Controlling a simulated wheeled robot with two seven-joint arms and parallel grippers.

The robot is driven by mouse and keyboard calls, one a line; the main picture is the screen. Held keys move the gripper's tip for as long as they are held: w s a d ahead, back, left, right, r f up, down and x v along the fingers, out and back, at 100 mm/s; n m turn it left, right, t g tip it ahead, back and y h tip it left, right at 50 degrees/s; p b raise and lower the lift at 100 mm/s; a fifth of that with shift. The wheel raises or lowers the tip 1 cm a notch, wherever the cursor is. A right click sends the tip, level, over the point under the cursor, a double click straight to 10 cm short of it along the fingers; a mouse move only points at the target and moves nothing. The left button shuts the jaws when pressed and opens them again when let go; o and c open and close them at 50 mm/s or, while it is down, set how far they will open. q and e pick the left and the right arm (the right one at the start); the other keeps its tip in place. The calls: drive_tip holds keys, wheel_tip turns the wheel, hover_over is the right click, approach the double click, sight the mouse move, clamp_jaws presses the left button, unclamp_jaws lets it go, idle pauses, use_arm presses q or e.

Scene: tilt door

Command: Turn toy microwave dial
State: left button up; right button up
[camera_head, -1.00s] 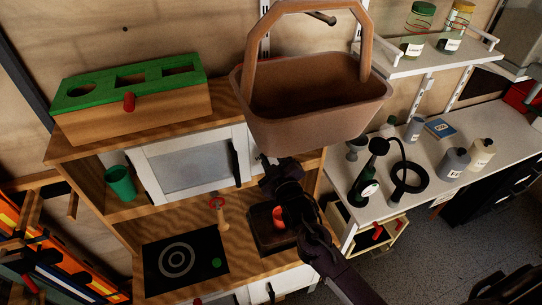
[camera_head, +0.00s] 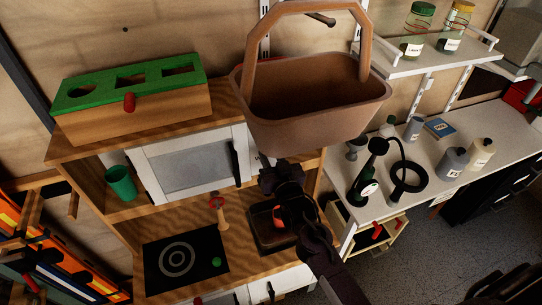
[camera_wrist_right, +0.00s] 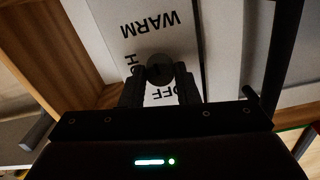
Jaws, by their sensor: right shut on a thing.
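The toy microwave (camera_head: 190,165) sits in the wooden play kitchen, with a white-framed grey door and a dark vertical handle (camera_head: 235,162). In the right wrist view, its white panel (camera_wrist_right: 112,18) carries the words WARM, HO… and OFF, partly covered. The dark round dial (camera_wrist_right: 159,68) is on that panel. My right gripper (camera_wrist_right: 160,82) is shut on the dial, one finger on each side. In the head view my right gripper (camera_head: 270,172) reaches the microwave's right side and hides the dial. My left gripper is not in view.
A brown basket (camera_head: 315,100) stands on top of the kitchen, just above my right gripper. A green-topped shape box (camera_head: 130,100) is at the left. A sink (camera_head: 265,240) and black hob (camera_head: 180,262) lie below.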

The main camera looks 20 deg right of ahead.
drive_tip(key=shift+f+m, duration=0.1)
drive_tip(key=shift+m, duration=0.5)
drive_tip(key=o, duration=1)
drive_tip(key=s+b, duration=0.2)
drive_tip(key=s, duration=0.6)
drive_tip(key=shift+d, duration=0.15)
drive_tip(key=shift+w, duration=0.1)
